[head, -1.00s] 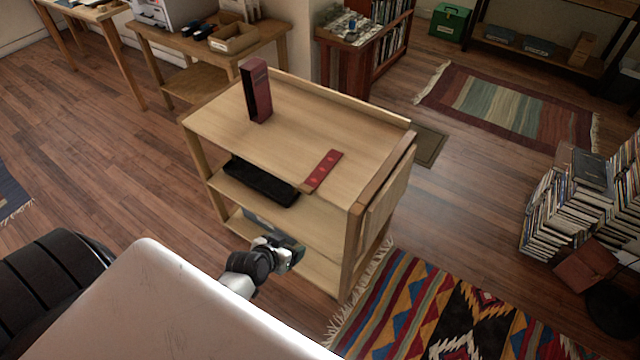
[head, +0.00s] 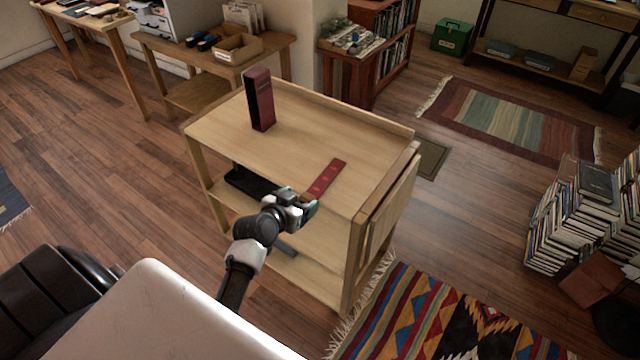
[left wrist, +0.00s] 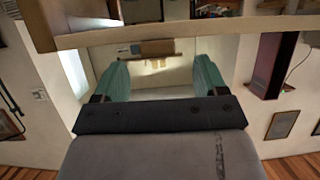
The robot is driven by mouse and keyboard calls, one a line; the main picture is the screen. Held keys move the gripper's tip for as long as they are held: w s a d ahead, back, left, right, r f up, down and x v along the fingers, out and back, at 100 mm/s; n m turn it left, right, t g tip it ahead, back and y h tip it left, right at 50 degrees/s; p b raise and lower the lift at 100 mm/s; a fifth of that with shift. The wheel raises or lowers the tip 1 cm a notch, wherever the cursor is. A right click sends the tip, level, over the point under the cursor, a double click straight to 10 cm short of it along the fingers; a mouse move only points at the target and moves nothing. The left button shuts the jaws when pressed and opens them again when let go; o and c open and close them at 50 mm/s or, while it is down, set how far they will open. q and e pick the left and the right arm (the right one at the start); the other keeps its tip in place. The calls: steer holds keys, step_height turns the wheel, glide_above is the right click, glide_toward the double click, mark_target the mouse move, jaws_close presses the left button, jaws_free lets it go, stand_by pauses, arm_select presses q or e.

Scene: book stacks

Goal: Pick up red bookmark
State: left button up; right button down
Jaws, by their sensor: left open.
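The red bookmark (head: 325,179) lies flat on the top of the wooden cart (head: 300,130), with its near end close to the cart's front edge. My left gripper (head: 308,208) is at that front edge, close to the bookmark's near end. Its green fingers (left wrist: 162,78) are spread and empty in the left wrist view. I cannot tell from these views whether it touches the cart. I cannot make out the bookmark in the left wrist view. My right gripper is not in view.
A dark red upright box or book (head: 260,100) stands on the cart's top, left of the bookmark. A black object (head: 250,184) lies on the middle shelf. A raised lip runs along the cart's back. A patterned rug (head: 430,320) and stacked books (head: 570,225) are to the right.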

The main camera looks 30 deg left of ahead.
mark_target(310, 194)
arm_select(q)
steer(key=x, duration=0.3)
steer(key=shift+d+f, duration=0.1)
steer(key=shift+f, duration=0.05)
steer(key=shift+d, duration=0.1)
steer(key=c, duration=1)
steer(key=shift+o, duration=0.2)
steer(key=shift+r, duration=0.2)
